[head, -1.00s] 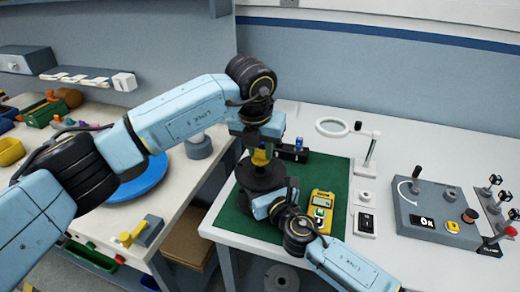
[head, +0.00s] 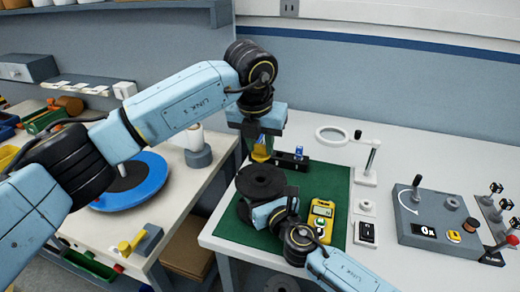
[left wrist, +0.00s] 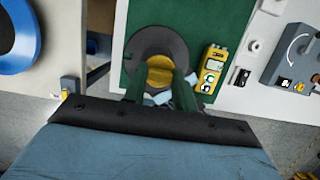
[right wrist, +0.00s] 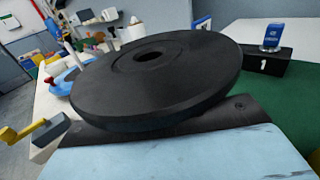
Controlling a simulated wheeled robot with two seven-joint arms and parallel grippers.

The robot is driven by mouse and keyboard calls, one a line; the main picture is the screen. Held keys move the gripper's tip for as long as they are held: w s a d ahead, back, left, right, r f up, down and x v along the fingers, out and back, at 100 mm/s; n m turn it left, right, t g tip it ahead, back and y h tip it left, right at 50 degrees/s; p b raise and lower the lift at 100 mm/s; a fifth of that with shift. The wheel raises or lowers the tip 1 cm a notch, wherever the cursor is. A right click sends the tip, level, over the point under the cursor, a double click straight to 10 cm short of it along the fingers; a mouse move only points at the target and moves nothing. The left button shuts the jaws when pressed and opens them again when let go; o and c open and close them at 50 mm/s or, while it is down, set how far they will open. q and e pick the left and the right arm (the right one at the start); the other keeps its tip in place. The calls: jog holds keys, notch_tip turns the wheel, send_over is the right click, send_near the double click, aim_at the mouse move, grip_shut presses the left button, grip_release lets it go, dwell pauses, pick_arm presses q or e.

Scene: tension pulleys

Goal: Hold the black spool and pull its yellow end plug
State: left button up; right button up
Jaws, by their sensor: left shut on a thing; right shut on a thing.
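The black spool (head: 261,181) is above the green mat, its flat top and centre hole showing. It fills the middle of the right wrist view (right wrist: 150,85), where its hole is open and empty. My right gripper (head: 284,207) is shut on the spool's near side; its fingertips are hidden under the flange. My left gripper (head: 262,148) is above the spool, pointing down, shut on the yellow end plug (head: 261,155). The plug also shows between the green fingers in the left wrist view (left wrist: 160,73). A gap separates plug and spool.
A yellow meter (head: 320,217) lies on the green mat (head: 331,181), right of the spool. A magnifier stand (head: 369,165) and grey control box (head: 437,222) are right. A blue disc (head: 130,183) is on the left bench.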

jog(key=shift+d, duration=0.1)
jog(key=o, duration=1.2)
